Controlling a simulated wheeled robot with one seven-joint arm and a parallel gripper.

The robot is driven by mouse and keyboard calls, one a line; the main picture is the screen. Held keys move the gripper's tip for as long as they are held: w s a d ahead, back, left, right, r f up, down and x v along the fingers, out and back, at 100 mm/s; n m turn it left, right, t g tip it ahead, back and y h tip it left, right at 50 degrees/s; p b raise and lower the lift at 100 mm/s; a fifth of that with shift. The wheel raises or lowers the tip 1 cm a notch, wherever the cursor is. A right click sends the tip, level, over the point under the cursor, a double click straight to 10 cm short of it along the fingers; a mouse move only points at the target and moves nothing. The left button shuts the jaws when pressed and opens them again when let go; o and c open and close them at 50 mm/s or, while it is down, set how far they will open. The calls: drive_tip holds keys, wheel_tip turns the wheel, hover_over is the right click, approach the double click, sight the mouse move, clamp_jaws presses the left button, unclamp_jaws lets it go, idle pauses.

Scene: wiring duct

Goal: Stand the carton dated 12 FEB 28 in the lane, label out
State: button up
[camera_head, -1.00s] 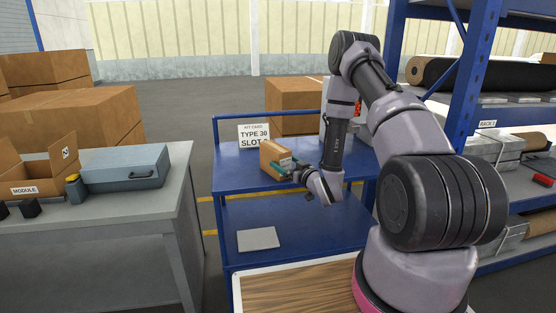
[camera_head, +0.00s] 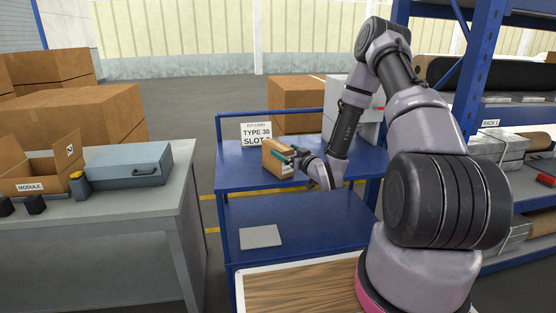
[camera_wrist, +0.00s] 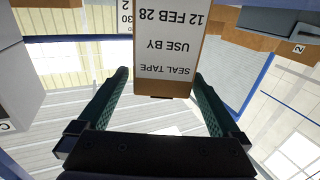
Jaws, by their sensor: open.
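A brown carton (camera_head: 275,156) stands on the top deck of the blue cart (camera_head: 232,178), in front of the kit card. In the wrist view the carton (camera_wrist: 168,85) shows a white label, upside down in the picture, reading SEAL TAPE, USE BY, 12 FEB 28. The label faces my gripper. My gripper (camera_head: 291,156) is open at the carton's right side in the head view. In the wrist view the fingers of my gripper (camera_wrist: 162,76) lie on either side of the carton's near end. Whether a finger still touches it is unclear. I cannot make out lane edges.
A kit card (camera_head: 257,132) reading TYPE 30 SLOT stands at the deck's back; its last character is hidden. A grey plate (camera_head: 260,236) lies on the lower shelf. A white unit (camera_head: 366,118) stands behind my arm. A grey bench (camera_head: 140,212) holds a blue-grey case (camera_head: 130,165) and an open box (camera_head: 42,176).

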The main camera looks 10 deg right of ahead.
sight(277, 144)
drive_tip(key=x, duration=0.5)
drive_tip(key=shift+w+a, duration=0.25)
drive_tip(key=shift+w, duration=0.05)
drive_tip(key=shift+r, duration=0.1)
clamp_jaws()
